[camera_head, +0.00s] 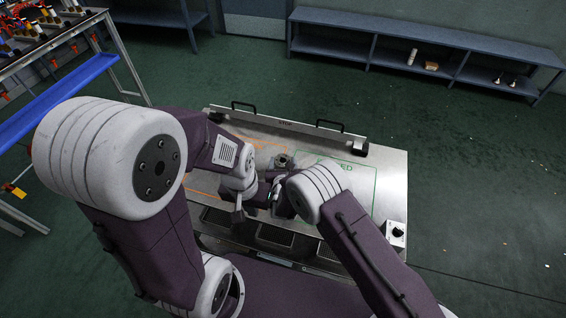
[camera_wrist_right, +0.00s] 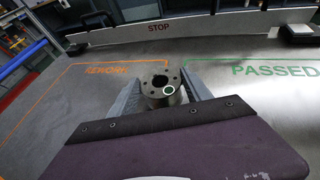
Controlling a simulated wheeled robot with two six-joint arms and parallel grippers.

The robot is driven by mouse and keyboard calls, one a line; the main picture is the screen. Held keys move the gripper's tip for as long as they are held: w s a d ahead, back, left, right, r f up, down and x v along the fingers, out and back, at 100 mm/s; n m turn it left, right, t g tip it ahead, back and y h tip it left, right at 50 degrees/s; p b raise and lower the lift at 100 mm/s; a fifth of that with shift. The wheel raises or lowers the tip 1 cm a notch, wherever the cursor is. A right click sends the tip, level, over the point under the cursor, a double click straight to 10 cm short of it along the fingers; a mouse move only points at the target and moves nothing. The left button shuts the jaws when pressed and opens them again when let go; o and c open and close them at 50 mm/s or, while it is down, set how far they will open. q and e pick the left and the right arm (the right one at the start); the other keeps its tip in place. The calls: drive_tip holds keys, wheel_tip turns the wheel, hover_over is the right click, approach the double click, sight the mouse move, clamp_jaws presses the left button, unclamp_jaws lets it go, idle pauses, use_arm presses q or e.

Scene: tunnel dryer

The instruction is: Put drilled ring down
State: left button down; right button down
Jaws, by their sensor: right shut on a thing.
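The drilled ring (camera_head: 284,161) is a grey metal flanged ring with a centre bore and several small holes around it. In the right wrist view the drilled ring (camera_wrist_right: 155,80) stands between the two fingers of my right gripper (camera_wrist_right: 162,95), which is shut on it. A small green-edged circle shows on its near side. It is over the steel top between the orange and green outlines; I cannot tell whether it touches the top. My left gripper (camera_head: 238,216) is lower, near the front of the station, apart from the ring; its jaw opening is unclear.
The steel top (camera_head: 391,178) bears a green outline marked PASSED (camera_wrist_right: 274,71) and an orange outline with a lettered label (camera_wrist_right: 107,70). A raised bar marked STOP (camera_wrist_right: 158,28) runs along the back. Dark recessed trays (camera_head: 274,235) line the front. A knob box (camera_head: 396,234) sits at right.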

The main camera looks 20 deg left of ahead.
drive_tip(key=shift+c, duration=2.3)
unclamp_jaws()
drive_tip(key=shift+f, duration=0.15)
drive_tip(key=shift+r, duration=0.3)
drive_tip(key=v, duration=1.2)
drive_tip(key=shift+f, duration=0.1)
